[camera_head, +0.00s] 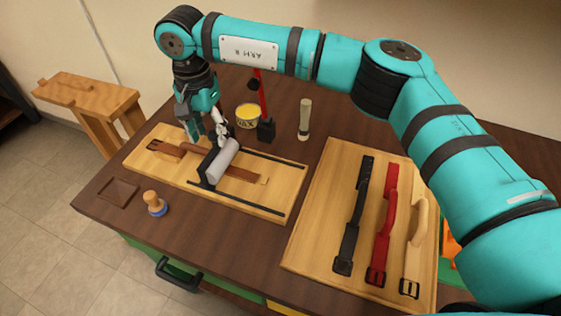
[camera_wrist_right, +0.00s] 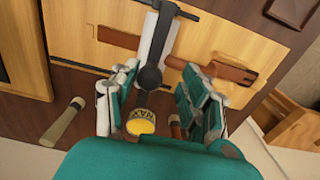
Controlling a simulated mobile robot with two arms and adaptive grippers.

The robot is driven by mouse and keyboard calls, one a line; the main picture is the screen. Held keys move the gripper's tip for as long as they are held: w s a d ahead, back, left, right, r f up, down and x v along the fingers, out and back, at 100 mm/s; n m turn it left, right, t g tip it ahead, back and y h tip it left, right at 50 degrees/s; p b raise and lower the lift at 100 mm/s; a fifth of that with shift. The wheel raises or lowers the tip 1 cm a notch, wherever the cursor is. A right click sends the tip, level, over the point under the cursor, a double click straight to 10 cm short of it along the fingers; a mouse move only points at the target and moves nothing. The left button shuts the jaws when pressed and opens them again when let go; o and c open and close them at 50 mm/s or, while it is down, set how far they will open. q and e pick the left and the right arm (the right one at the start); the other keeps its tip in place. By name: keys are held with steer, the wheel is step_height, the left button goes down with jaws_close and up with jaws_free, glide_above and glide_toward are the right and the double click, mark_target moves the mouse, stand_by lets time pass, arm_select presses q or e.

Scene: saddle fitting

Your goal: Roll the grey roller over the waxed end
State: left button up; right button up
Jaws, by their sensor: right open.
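The grey roller (camera_head: 222,163) lies across a brown strap (camera_head: 243,174) on a light wooden board (camera_head: 268,205) with dark rails. In the right wrist view the roller (camera_wrist_right: 166,35) has a dark bar ending in a round knob (camera_wrist_right: 150,78). The strap shows on both sides of it (camera_wrist_right: 235,72); its buckle end is at the left in the head view, its plain end at the right. I cannot see wax on it. My right gripper (camera_head: 208,134) is open beside the roller, its fingers apart on either side of the knob in the wrist view (camera_wrist_right: 158,76). My left gripper is out of view.
Behind the board stand a yellow wax tin (camera_head: 247,117), a black stand with a red post (camera_head: 266,129) and a cream tube (camera_head: 304,117). A second board (camera_head: 318,222) holds black, red and cream straps. A wooden knob tool (camera_head: 154,203) and a dark square (camera_head: 119,191) are at the front left.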

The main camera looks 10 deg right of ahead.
steer(key=shift+r+p, duration=1.25)
steer(key=shift+r, duration=1.35)
